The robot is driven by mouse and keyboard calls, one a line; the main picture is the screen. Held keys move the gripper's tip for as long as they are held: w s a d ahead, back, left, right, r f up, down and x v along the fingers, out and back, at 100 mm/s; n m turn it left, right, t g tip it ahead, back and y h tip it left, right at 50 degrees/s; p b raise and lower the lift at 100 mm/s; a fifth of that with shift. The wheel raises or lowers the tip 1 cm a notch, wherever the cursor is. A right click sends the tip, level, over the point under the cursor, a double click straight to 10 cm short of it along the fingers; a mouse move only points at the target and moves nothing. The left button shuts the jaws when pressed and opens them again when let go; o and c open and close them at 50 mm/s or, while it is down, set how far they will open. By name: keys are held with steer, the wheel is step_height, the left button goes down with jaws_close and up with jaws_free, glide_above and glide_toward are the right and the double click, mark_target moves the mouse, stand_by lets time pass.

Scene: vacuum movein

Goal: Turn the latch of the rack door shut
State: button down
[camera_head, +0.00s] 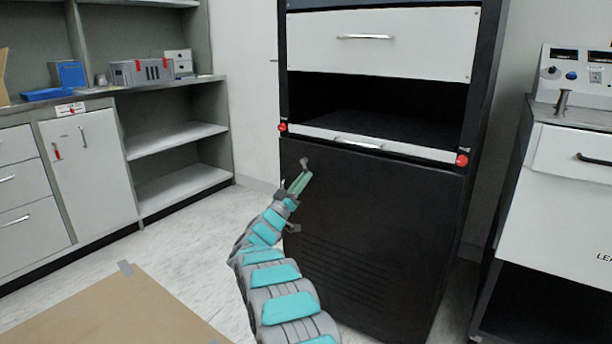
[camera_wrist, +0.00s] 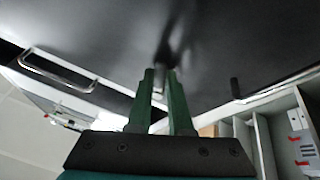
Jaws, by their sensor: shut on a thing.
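The rack door is the large black lower panel (camera_head: 375,225) of the tall rack, and it looks flush with the frame. The latch is a small grey knob-like piece (camera_head: 304,162) at the door's upper left. My gripper (camera_head: 301,178) reaches up to it from below with its green fingers. In the wrist view the fingers (camera_wrist: 163,82) close around a narrow grey piece (camera_wrist: 164,68) against the dark door face (camera_wrist: 215,35). This looks like the latch. Its exact angle is partly hidden by the fingers and by blur.
Above the door is a white strip with a silver handle (camera_head: 358,142) and red knobs (camera_head: 283,127) (camera_head: 462,160) at its ends. A grey shelf unit (camera_head: 180,135) stands left, an instrument cabinet (camera_head: 570,160) right. A cardboard sheet (camera_head: 110,310) lies on the floor.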

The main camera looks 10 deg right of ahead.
steer(key=m, duration=0.1)
steer(key=m+g+h+p, duration=0.1)
steer(key=m, duration=0.1)
steer(key=a+m+g, duration=0.1)
steer(key=shift+w+f+h+p, duration=0.15)
steer(key=shift+w+h+p, duration=0.15)
steer(key=shift+w+p, duration=0.1)
steer(key=shift+w+a+m+g+p, duration=0.15)
steer(key=shift+m+g+p, duration=0.2)
steer(key=shift+m, duration=0.3)
steer(key=shift+w+a+m+g+p, duration=0.1)
steer(key=shift+m+g+p, duration=0.2)
steer(key=shift+m, duration=0.35)
steer(key=c, duration=1.1)
jaws_free()
steer(key=shift+a, duration=0.1)
steer(key=v, duration=0.7)
steer(key=shift+s+a+f+b, duration=0.2)
steer(key=shift+f+b, duration=0.1)
steer(key=shift+b, duration=0.05)
